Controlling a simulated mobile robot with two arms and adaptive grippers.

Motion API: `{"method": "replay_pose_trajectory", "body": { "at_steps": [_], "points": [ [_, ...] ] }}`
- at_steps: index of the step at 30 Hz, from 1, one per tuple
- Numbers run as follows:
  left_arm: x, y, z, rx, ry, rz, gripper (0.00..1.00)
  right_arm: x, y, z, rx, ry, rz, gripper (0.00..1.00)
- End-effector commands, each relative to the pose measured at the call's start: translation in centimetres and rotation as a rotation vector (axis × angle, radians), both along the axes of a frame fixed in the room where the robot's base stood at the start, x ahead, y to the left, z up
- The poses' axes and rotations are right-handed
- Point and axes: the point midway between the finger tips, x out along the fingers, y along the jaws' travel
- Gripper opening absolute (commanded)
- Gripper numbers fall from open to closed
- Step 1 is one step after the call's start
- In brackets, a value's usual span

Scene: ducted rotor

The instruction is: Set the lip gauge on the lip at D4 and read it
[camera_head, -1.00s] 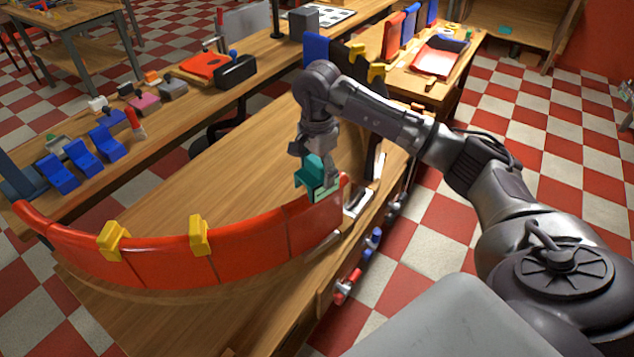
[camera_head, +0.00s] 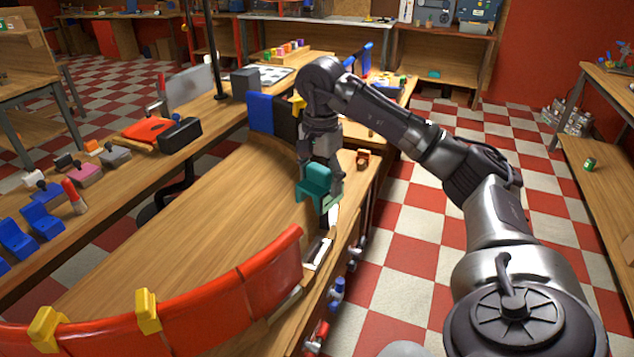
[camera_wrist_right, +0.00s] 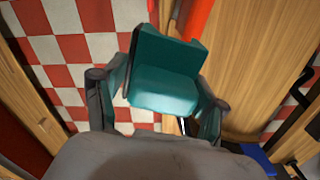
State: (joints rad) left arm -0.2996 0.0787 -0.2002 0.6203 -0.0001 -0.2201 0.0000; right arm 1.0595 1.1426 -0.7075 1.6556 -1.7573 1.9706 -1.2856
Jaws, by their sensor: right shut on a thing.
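The teal lip gauge (camera_head: 314,182) is held in my right gripper (camera_head: 320,178), above the table near its right edge. In the right wrist view the gauge (camera_wrist_right: 165,80) sits between the two fingers, its L-shaped body showing. The curved red lip (camera_head: 215,301) runs along the near side of the table, its right end nearer to me than the gauge. The gauge is apart from this red end. I cannot make out a D4 label or a reading. My left gripper is not in view.
Two yellow clips (camera_head: 148,311) sit on the red lip. Blue (camera_head: 260,112) and black curved panels stand at the table's far end. A metal bracket (camera_head: 318,253) lies by the right edge. The middle of the tabletop (camera_head: 190,230) is clear.

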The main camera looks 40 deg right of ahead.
Motion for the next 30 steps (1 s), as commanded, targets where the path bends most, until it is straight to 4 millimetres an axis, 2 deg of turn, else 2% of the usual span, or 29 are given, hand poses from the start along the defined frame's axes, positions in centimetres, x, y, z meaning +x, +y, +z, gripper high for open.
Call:
{"method": "replay_pose_trajectory", "body": {
  "at_steps": [1, 15, 26, 30],
  "points": [
    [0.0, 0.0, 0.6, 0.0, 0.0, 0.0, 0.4, 0.0, 0.0, 0.7, 0.0, -0.001, 0.0, 0.26],
    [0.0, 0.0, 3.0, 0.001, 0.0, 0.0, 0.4, 0.0, 0.0, 3.3, 0.0, 0.0, 0.0, 0.26],
    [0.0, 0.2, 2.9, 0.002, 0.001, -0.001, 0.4, 0.1, 0.1, 3.2, 0.0, 0.0, 0.001, 0.26],
    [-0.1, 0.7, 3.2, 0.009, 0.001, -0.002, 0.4, 0.4, 0.7, 3.1, 0.002, 0.001, 0.013, 0.26]
  ]
}}
